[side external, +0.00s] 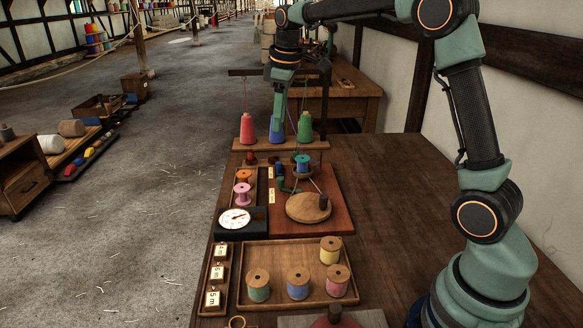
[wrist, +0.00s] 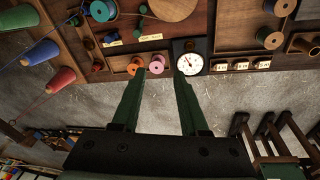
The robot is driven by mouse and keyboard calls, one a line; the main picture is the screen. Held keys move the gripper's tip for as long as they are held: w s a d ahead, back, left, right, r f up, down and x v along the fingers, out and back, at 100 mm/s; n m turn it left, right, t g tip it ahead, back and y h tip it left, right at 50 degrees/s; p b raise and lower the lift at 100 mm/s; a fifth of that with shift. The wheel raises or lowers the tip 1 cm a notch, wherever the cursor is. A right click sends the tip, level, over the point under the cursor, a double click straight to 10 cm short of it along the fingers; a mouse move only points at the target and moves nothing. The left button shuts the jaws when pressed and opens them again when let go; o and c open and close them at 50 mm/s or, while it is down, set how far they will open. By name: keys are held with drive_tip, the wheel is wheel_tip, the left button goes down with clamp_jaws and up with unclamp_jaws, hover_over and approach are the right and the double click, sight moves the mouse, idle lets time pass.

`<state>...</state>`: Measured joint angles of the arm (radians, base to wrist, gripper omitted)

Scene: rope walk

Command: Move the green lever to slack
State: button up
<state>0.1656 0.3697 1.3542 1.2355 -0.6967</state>
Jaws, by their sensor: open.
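A small green lever (side external: 284,186) stands on the red-brown board (side external: 340,213), beside two pale labels (side external: 271,196) whose words are too small to read. In the wrist view the green lever (wrist: 143,9) is near the top, above the labels (wrist: 150,38). I cannot tell which label it points at. My gripper (wrist: 159,72) is open and empty, with its two green fingers apart. It hangs above the bench and is clear of the lever. In the side view its fingertips are hard to pick out against the blue cone.
Red, blue and green thread cones (side external: 247,130) stand on a rack behind the board. A spool tray (side external: 283,252) is in front. The bench's right side is clear.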

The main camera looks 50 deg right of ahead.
drive_tip(key=w+d+f+n+g, duration=0.1)
drive_tip(key=w+d+f+n, duration=0.1)
drive_tip(key=w+d+f, duration=0.3)
drive_tip(key=n+g, duration=0.1)
drive_tip(key=n, duration=0.1)
hover_over(280, 179)
wheel_tip(280, 179, down, 7)
drive_tip(key=shift+w+d+f, duration=0.1)
drive_tip(key=shift+d+f, duration=0.05)
drive_tip(key=shift+f, duration=2.6)
drive_tip(key=shift+w+d+f, duration=0.1)
drive_tip(key=shift+f, duration=2.65)
drive_tip(key=shift+s+a, duration=0.1)
drive_tip(key=shift+a, duration=0.05)
drive_tip(key=shift+s+a, duration=0.2)
drive_tip(key=shift+a, duration=0.25)
drive_tip(key=shift+s+a, duration=0.5)
drive_tip(key=shift+a, duration=0.05)
drive_tip(key=shift+s+a, duration=0.35)
drive_tip(key=shift+s, duration=0.3)
drive_tip(key=shift+s+a, duration=0.35)
drive_tip(key=shift+s, duration=0.3)
drive_tip(key=shift+w, duration=0.2)
